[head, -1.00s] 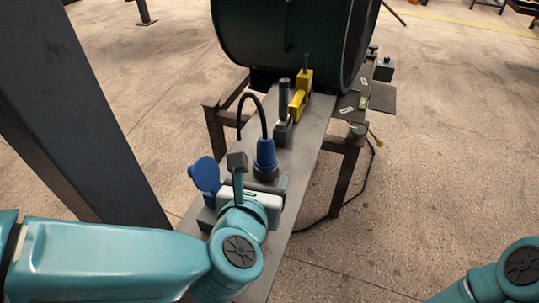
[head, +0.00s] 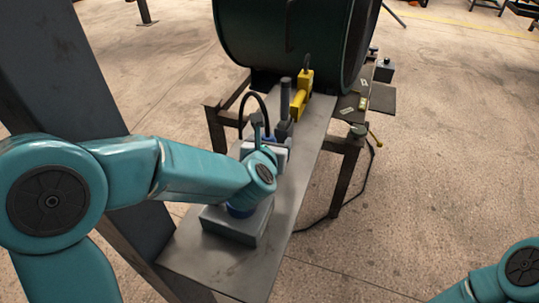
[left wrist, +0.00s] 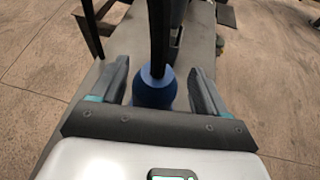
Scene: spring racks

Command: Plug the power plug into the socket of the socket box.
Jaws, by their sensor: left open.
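The blue power plug (left wrist: 153,92) with its black cable (left wrist: 158,35) shows between the two spread fingers of my left gripper (left wrist: 160,82) in the left wrist view. Clear gaps show on both sides of it. In the head view my left gripper (head: 258,128) is at the plug's place, and my wrist hides most of the plug. The cable (head: 253,97) arcs up behind it. The grey socket box (head: 232,228) sits nearer on the bench. A blue part (head: 240,211) shows on top, and my forearm hides the rest. My right gripper is out of view.
A dark upright post (head: 285,97) and a yellow part (head: 303,92) stand beyond the plug. A large dark drum (head: 270,45) stands at the bench's far end. The metal bench (head: 292,190) is narrow. A big dark column (head: 65,75) rises at the left.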

